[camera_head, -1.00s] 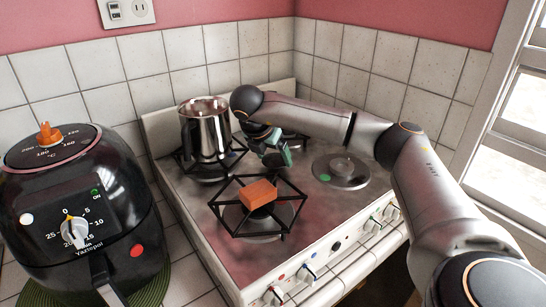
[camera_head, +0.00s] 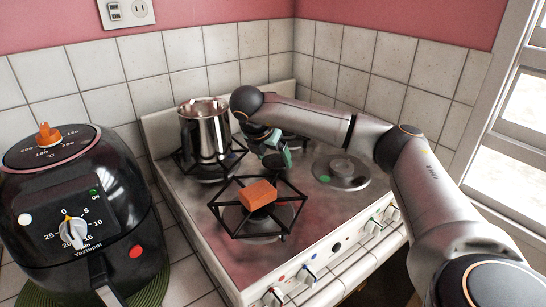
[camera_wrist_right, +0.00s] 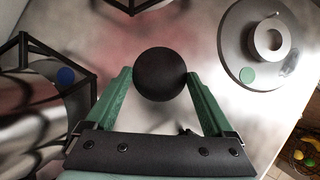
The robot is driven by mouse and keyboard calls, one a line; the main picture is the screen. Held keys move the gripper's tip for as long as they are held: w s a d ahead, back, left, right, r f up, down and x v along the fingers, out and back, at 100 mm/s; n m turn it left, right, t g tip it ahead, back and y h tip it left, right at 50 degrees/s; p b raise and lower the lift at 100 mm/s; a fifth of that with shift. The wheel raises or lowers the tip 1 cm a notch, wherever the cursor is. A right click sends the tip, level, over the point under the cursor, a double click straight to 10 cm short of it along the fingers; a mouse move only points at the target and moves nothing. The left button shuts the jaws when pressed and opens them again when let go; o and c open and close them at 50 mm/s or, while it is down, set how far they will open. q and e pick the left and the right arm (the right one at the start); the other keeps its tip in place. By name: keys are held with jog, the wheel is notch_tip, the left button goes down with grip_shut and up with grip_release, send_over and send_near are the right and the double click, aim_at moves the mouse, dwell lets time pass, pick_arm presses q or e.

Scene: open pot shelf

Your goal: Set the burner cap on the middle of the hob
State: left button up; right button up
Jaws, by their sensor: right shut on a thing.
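The burner cap (camera_wrist_right: 160,74) is a round black disc between the green fingers of my right gripper (camera_wrist_right: 159,76) in the right wrist view. My right gripper (camera_head: 274,158) is shut on it, low over the middle of the hob (camera_head: 205,200) in the head view. The cap cannot be made out in the head view. Whether it touches the hob surface is unclear. My left gripper is not in view.
A steel pot (camera_head: 205,130) stands on the back left grate. An orange block (camera_head: 258,194) sits on the front left grate (camera_head: 236,224). A bare burner (camera_head: 342,171) lies right of my gripper. A black air fryer (camera_head: 75,205) stands left of the hob.

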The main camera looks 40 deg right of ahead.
jog(key=shift+f+b, duration=0.35)
jog(key=shift+f, duration=0.05)
jog(key=o, duration=1.1)
jog(key=shift+o, duration=0.2)
jog(key=v, duration=0.6)
jog(key=shift+a+r+b, duration=0.25)
jog(key=shift+r+b, duration=0.1)
jog(key=shift+b, duration=0.05)
jog(key=p+v, duration=0.2)
jog(key=v, duration=0.3)
jog(key=shift+s+a+r, duration=0.15)
jog(key=shift+r, duration=0.15)
